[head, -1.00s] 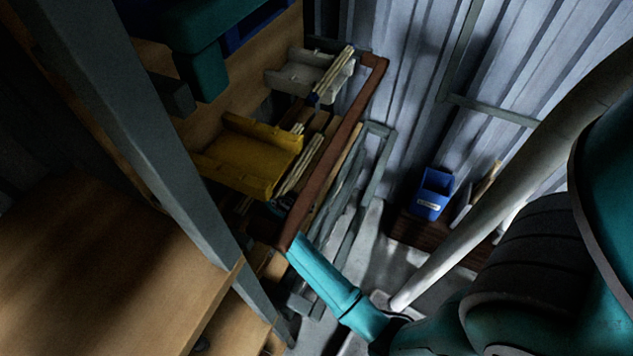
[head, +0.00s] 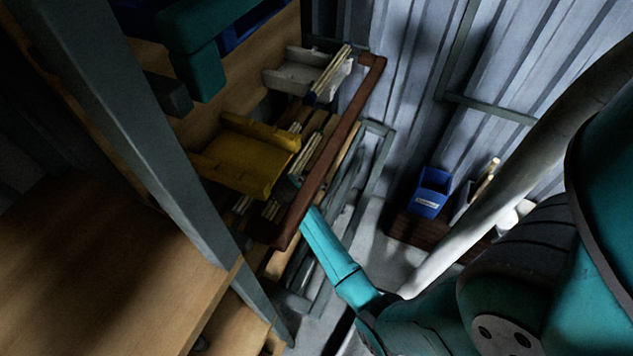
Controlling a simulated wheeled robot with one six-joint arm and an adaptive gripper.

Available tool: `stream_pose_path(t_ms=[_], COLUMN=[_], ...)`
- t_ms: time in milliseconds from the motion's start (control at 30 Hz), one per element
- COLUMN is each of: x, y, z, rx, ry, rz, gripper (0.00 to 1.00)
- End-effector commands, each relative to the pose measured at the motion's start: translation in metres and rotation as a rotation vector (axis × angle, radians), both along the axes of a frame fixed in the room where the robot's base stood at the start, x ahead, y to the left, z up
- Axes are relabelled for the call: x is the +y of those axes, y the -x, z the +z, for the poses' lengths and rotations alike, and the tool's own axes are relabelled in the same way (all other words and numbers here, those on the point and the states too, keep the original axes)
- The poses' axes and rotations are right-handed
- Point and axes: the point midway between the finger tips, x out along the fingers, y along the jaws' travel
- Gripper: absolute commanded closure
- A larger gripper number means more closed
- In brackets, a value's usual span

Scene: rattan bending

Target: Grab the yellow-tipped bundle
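My teal arm reaches up from the lower right to the rack. My gripper (head: 293,182) is mostly hidden behind the rust-brown front bar; only a small teal part shows, and its fingers cannot be made out. A bundle of pale rods (head: 308,152) lies on the rack between the yellow tray and the bar, just above my gripper. Another pale bundle (head: 331,74), with a blue band near its lower end, leans across the grey tray. Shorter rod ends (head: 270,210) show in shadow below the yellow tray. I cannot make out a yellow tip on any bundle.
The rust-brown bar (head: 335,145) runs along the rack's front. A yellow tray (head: 240,160) and a grey tray (head: 290,77) sit behind it. A grey post (head: 150,140) stands left. A blue bin (head: 432,193) stands by the corrugated wall.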

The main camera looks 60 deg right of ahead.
Motion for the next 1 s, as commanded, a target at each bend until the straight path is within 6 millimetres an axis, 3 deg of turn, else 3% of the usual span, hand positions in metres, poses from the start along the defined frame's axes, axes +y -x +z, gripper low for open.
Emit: stream_pose_path(t_ms=[267,500,1000], x=[-0.002,-0.001,-0.002], y=[-0.001,-0.001,-0.001], z=[-0.001,-0.001,0.009], rx=[-0.002,-0.001,-0.003], ry=[0.001,0.001,0.002], rz=[0.0,0.001,0.0], gripper=[0.4,1.0,1.0])
